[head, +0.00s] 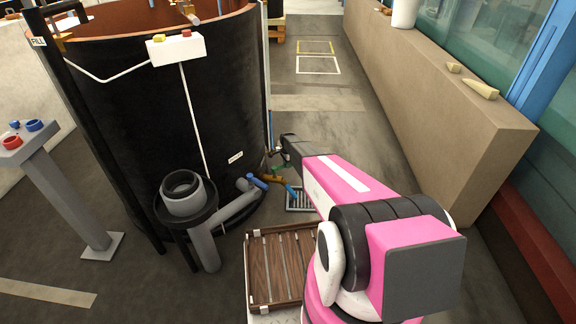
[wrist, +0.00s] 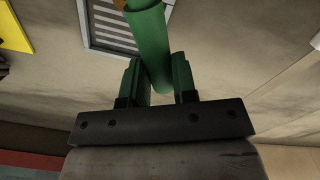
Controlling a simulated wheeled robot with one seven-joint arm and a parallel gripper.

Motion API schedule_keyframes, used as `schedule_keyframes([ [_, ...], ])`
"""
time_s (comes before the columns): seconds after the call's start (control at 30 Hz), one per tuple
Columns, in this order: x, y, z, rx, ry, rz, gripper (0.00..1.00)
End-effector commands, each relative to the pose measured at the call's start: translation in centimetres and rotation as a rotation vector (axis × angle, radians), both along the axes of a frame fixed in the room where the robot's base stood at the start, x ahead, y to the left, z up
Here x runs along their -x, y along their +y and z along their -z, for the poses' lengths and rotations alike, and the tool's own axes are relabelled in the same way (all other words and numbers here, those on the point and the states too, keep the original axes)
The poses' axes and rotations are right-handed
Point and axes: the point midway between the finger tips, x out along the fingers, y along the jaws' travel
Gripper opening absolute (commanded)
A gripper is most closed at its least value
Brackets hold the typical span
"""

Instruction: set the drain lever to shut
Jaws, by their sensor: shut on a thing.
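The drain lever looks like a green round bar (wrist: 150,45); it runs from the top of the wrist view down between my fingers. My gripper (wrist: 157,80) has a finger on each side of the bar and is shut on it. In the head view my gripper (head: 279,168) is low at the right side of the black tank (head: 150,110), next to the outlet pipework. A small green part shows there, but the lever's pivot and any position marks cannot be made out.
A slatted wooden platform (head: 272,265) is left of my arm. A grey pipe (head: 232,208) runs from the tank. A beige wall (head: 440,110) bounds the right; the aisle behind is clear.

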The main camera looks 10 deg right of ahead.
Motion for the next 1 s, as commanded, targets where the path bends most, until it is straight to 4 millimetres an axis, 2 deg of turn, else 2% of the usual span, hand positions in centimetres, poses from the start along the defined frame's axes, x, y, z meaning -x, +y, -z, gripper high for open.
schedule_keyframes([
  [0.6, -4.0, 2.5, -0.1, 0.0, -0.002, -0.523, 0.0],
  [1.0, -5.4, 4.5, -0.1, 0.001, -0.001, -0.813, 0.0],
])
